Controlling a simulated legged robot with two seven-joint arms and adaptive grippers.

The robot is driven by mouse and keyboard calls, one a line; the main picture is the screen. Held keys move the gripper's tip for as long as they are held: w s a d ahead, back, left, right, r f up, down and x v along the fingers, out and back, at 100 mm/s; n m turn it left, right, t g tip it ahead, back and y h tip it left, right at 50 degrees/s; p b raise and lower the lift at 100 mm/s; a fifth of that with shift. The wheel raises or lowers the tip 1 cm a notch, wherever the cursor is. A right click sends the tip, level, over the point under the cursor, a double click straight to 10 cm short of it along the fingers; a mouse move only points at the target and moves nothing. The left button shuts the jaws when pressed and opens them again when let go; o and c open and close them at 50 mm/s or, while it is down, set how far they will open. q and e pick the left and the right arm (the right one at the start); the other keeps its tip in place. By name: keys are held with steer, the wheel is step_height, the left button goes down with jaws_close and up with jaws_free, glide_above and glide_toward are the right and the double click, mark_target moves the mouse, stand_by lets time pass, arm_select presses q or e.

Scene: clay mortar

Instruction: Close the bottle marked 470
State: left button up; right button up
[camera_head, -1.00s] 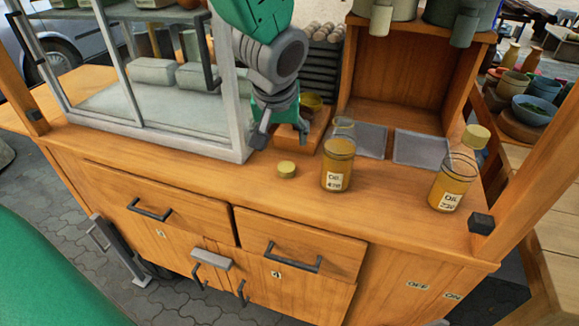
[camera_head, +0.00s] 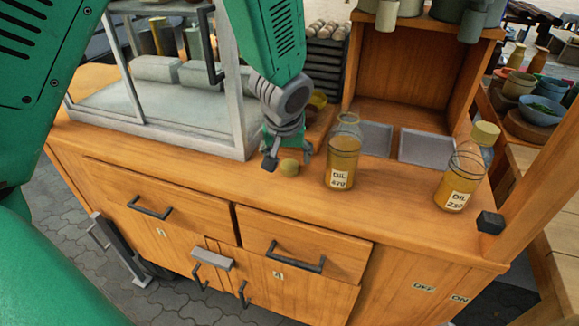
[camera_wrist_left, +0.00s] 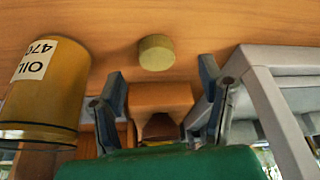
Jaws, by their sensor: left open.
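The bottle marked 470 (camera_head: 342,155) stands upright and uncapped on the wooden counter, with yellow oil inside; its labelled side also shows in the left wrist view (camera_wrist_left: 42,85). A loose yellow-olive cap (camera_head: 289,168) lies on the counter to its left. My left gripper (camera_head: 288,158) is open just above and behind the cap. In the left wrist view the cap (camera_wrist_left: 156,52) lies ahead of the gap between the spread fingers (camera_wrist_left: 162,86), untouched. My right gripper is not in view.
A second oil bottle (camera_head: 464,178), with its cap on, stands at the counter's right end. A glass display case (camera_head: 165,85) stands left of the gripper. Two grey trays (camera_head: 426,147) lie behind the bottles. The counter (camera_head: 235,185) in front of the cap is clear.

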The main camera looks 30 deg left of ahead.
mark_target(290, 164)
arm_select(q)
steer(key=x, duration=0.2)
steer(key=b+x, duration=0.1)
steer(key=x, duration=0.1)
steer(key=shift+w+d+f, duration=0.15)
steer(key=shift+w+f, duration=0.15)
steer(key=c, duration=0.8)
